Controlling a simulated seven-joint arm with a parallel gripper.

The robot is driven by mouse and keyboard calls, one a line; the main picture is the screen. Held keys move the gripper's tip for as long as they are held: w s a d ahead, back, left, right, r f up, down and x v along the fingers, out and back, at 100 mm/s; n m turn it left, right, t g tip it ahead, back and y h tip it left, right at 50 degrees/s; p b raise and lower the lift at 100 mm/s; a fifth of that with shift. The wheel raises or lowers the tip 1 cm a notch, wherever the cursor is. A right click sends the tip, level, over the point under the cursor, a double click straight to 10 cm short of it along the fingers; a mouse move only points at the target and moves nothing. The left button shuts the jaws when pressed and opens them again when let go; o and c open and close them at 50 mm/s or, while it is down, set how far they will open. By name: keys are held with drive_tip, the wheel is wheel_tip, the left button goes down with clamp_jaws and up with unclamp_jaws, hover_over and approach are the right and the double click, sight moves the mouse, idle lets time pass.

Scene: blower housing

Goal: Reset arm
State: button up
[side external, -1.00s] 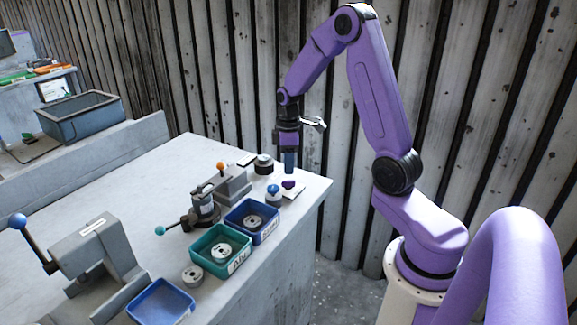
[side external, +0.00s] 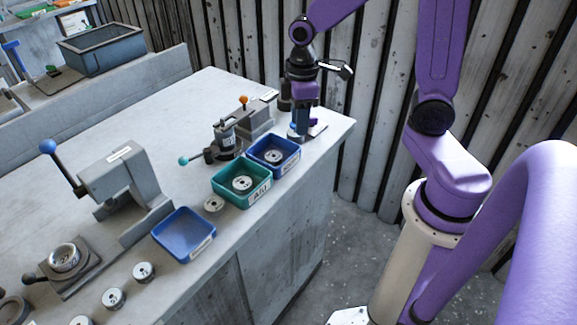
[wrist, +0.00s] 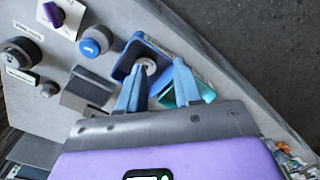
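My gripper (side external: 300,132) points down over the far right end of the bench in the side view. In the wrist view my gripper (wrist: 158,66) shows two blue fingers spread apart with nothing held between them. Between and beyond the fingers is a blue bin (wrist: 125,66) with a grey ring-shaped part (wrist: 149,67) in it. In the side view the gripper hangs just behind this blue bin (side external: 252,156), and hides part of the blue-capped part (wrist: 91,46) that the wrist view shows clearly.
A teal bin (side external: 222,190) holding a disc and an empty blue tray (side external: 184,236) line the front edge. Behind them stand a teal-handled fixture (side external: 224,140) and a grey lever press (side external: 125,180). Loose discs lie near the front.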

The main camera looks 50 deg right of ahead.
drive_tip(key=s+a+r+n, duration=0.1)
drive_tip(key=s+a, duration=0.1)
drive_tip(key=s, duration=0.7)
drive_tip(key=s+a+r+n, duration=0.2)
drive_tip(key=s+a, duration=0.1)
drive_tip(key=s, duration=0.6)
drive_tip(key=shift+s+a, duration=0.3)
